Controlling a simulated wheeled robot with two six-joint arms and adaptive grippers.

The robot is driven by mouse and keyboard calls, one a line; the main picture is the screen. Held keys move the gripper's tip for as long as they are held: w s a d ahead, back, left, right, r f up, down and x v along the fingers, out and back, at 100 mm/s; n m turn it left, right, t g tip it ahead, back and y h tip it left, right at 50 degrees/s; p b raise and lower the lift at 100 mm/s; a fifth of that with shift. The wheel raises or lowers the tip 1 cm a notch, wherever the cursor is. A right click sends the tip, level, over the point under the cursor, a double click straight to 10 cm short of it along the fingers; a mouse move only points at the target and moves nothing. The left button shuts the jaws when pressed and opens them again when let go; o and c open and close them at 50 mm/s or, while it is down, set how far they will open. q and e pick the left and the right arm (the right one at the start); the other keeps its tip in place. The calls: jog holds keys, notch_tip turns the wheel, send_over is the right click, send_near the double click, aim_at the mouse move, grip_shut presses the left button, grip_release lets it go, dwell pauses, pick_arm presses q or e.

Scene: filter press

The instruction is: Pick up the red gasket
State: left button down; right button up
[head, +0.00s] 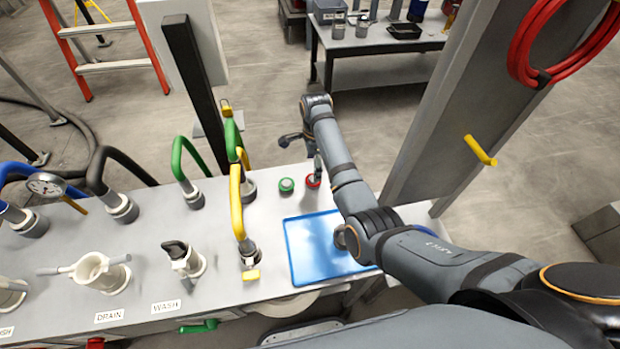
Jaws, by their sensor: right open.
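The red gasket (311,182) is a small ring lying on the grey bench top, behind the blue tray. My right gripper (301,160) is open and empty, above the back edge of the bench near the red gasket. One finger reaches down in front of part of the gasket; I cannot tell whether it touches. The other finger sticks out to the left. My left gripper is not in view.
A green gasket (286,185) lies just left of the red one. A blue tray (305,262) lies in front of both. Yellow (237,200) and green hoses rise to the left. A grey post (470,90) stands at right.

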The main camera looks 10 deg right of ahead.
jog(key=shift+w+d+f, duration=0.1)
jog(key=shift+d+f, duration=0.05)
jog(key=shift+f, duration=0.25)
notch_tip(320, 180, down, 5)
jog(key=shift+d+r, duration=0.1)
jog(key=shift+d, duration=0.05)
jog(key=shift+f, duration=0.25)
jog(key=shift+c, duration=0.5)
jog(key=c, duration=0.7)
